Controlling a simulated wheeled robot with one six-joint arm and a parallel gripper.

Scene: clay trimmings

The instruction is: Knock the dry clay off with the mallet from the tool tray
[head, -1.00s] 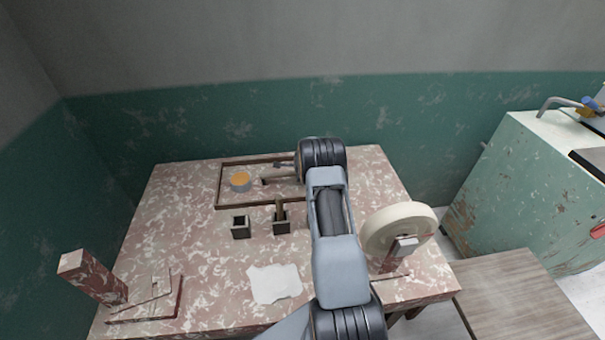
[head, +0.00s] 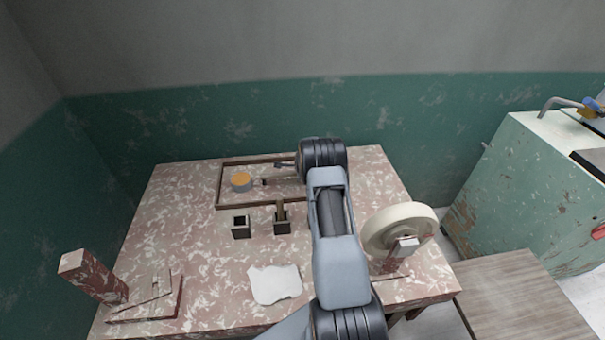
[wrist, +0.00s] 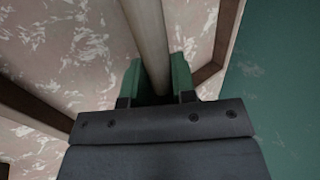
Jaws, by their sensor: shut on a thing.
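In the wrist view my gripper (wrist: 157,82) has its two green fingers closed around a pale wooden handle (wrist: 148,30), which runs up out of the top of the picture. It looks like the mallet's handle; its head is not visible there. The tool tray (head: 218,188), a dark wooden frame, lies at the back of the table, partly behind my arm. A slim bar with a dark end (head: 265,182) shows in it; I cannot tell whether this is the mallet. I cannot make out the dry clay.
A round tin with an orange top (head: 241,181) is in the tray. Two small dark square holders (head: 241,231) (head: 282,228) stand in front. A cream wheel (head: 378,232) stands right of my arm, a white sheet (head: 275,285) lies in front, and a post stand (head: 92,275) is at left.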

